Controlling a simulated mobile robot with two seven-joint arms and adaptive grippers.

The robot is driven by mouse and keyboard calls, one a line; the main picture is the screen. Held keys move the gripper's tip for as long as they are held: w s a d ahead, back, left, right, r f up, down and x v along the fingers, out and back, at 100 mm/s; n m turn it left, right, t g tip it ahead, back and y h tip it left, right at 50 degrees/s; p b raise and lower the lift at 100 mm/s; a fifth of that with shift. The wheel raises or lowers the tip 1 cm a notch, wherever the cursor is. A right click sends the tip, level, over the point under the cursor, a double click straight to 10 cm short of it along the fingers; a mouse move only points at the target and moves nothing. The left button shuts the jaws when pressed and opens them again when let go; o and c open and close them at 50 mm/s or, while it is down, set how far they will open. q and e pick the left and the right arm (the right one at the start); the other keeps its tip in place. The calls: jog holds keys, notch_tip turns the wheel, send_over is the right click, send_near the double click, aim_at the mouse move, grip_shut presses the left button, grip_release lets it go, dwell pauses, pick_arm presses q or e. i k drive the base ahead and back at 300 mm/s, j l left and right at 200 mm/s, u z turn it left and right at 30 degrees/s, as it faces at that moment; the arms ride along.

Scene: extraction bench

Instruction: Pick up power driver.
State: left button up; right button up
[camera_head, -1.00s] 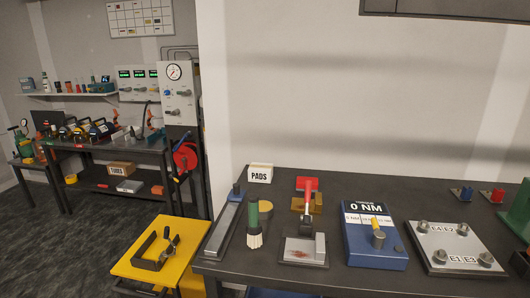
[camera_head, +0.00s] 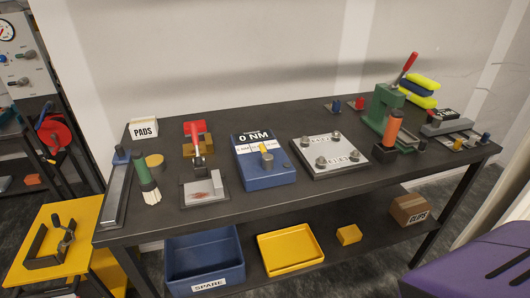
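No thing in view is clearly marked as the power driver. The likeliest is an upright orange-handled tool (camera_head: 394,128) in a black base (camera_head: 384,153) at the right of the dark bench, in front of a green press. I cannot tell for sure that it is the driver. A blue torque tester reading "0 NM" (camera_head: 262,172) sits near the bench's middle, with a plate with several bolts (camera_head: 329,154) to its right. Neither of my grippers is in view.
The dark bench (camera_head: 280,122) has free room along its back. A green-handled brush (camera_head: 145,176), red-handled clamp (camera_head: 196,143) and PADS box (camera_head: 143,128) stand left. Below are a blue SPARE bin (camera_head: 205,258) and yellow tray (camera_head: 290,249). A purple thing (camera_head: 480,265) fills the lower right.

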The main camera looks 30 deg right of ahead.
aim_at(395, 118)
jog(key=z, duration=1.75)
